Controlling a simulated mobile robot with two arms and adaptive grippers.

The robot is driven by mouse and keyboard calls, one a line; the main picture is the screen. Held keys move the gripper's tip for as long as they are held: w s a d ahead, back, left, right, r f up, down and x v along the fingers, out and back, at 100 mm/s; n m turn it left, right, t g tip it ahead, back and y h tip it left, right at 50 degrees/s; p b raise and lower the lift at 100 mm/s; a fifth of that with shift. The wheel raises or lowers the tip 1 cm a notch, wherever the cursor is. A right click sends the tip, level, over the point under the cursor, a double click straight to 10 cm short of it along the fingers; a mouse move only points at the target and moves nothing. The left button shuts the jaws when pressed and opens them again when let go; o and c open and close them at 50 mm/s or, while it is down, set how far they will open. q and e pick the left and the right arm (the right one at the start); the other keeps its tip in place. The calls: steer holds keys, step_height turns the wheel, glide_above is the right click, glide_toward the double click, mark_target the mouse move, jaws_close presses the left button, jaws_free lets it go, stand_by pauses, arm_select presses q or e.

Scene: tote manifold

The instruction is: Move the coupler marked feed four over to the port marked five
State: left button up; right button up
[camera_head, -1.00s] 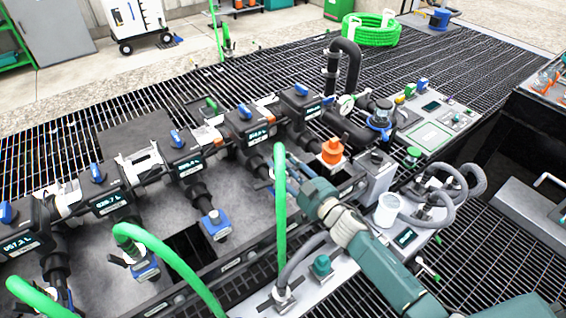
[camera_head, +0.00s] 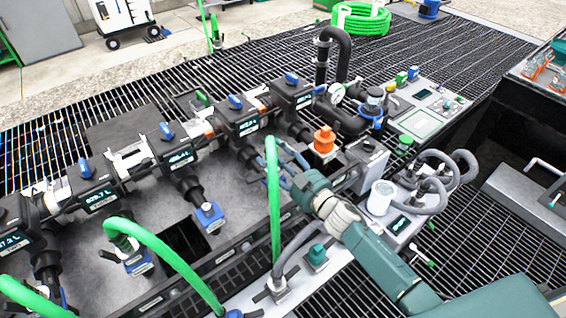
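A row of black meter units with blue valve knobs runs diagonally across the manifold; I cannot read their labels surely. The fourth from the left is the meter unit (camera_head: 243,122), the fifth is the meter unit (camera_head: 293,95). An upright green hose (camera_head: 273,205) stands below the fourth unit. My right gripper (camera_head: 284,168) is at this hose's top; its fingers and the coupler there are too small and overlapped to tell grip. A second green hose (camera_head: 165,252) joins the outlet under the second unit. The blue-ended outlet (camera_head: 208,217) under the third unit has no hose. My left gripper is out of view.
An orange cap (camera_head: 323,141) stands just right of my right gripper. A white cylinder (camera_head: 380,197) and looped grey hoses (camera_head: 437,182) are on the panel at right. A third green hose (camera_head: 30,295) is at lower left. Grating surrounds the manifold.

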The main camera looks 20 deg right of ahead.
steer(key=v, duration=1.1)
steer(key=shift+s, duration=0.3)
steer(key=shift+d, duration=0.2)
